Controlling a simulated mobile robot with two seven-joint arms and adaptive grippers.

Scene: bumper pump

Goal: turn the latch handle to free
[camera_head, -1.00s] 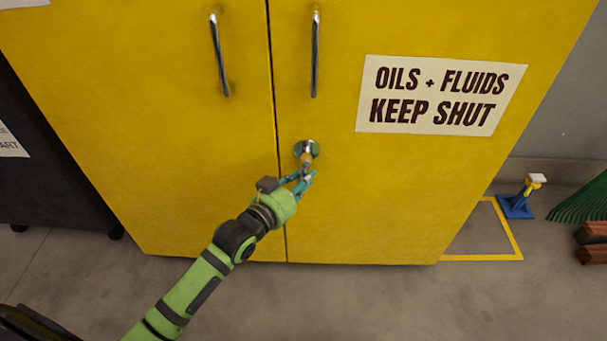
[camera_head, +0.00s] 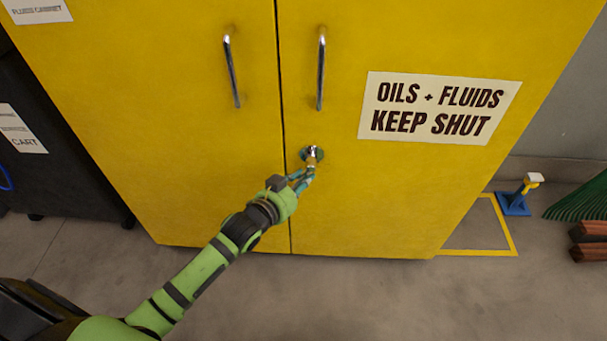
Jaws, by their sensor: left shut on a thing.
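The latch handle (camera_head: 312,158) is a small metal and brassy piece on a round plate, low on the right door of the yellow cabinet (camera_head: 370,200). It sits close to the seam between the two doors. My left gripper (camera_head: 309,172) has reached up from the lower left and is shut on the latch handle. The fingers hide its lower part, so its exact angle is hard to tell. My right gripper is not in view.
Two upright chrome pulls, left (camera_head: 232,72) and right (camera_head: 321,70), are above the latch. A sign (camera_head: 438,108) is on the right door. A dark cart (camera_head: 60,170) stands left. A blue stand (camera_head: 514,203) and a green ribbed thing (camera_head: 580,198) are right. The floor in front is clear.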

